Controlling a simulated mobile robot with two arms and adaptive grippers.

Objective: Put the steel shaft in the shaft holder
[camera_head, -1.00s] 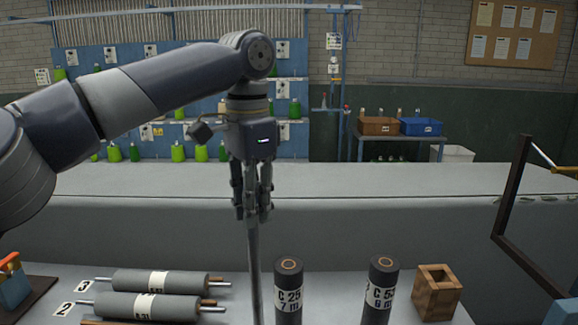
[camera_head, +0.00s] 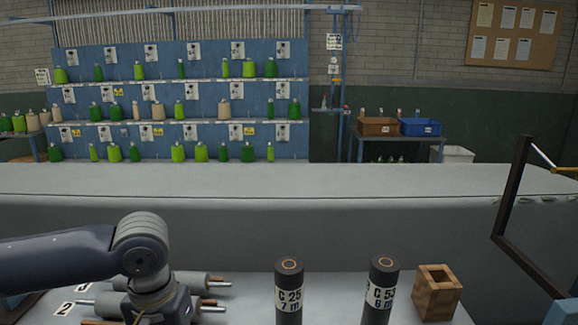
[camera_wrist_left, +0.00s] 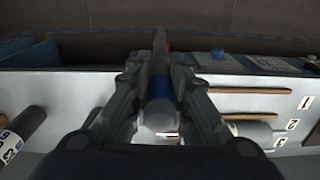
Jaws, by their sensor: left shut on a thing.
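My left arm reaches low at the bottom left of the head view, and its gripper is below the frame there. In the left wrist view my left gripper (camera_wrist_left: 160,115) is shut on the steel shaft (camera_wrist_left: 160,88), a round bar seen nearly end-on and pointing away between the fingers. Its far part is dark and its full length is hard to judge. A wooden block with a square opening (camera_head: 437,296) stands at the right of the table in the head view; I cannot tell whether it is the shaft holder. My right gripper is not in view.
Two upright dark rollers (camera_head: 289,293) (camera_head: 382,292) stand mid-table. Lying rollers (camera_head: 205,305) are partly behind my arm. In the wrist view, copper-coloured rods (camera_wrist_left: 250,90) lie beside number labels (camera_wrist_left: 304,103). A dark frame (camera_head: 512,200) rises at right.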

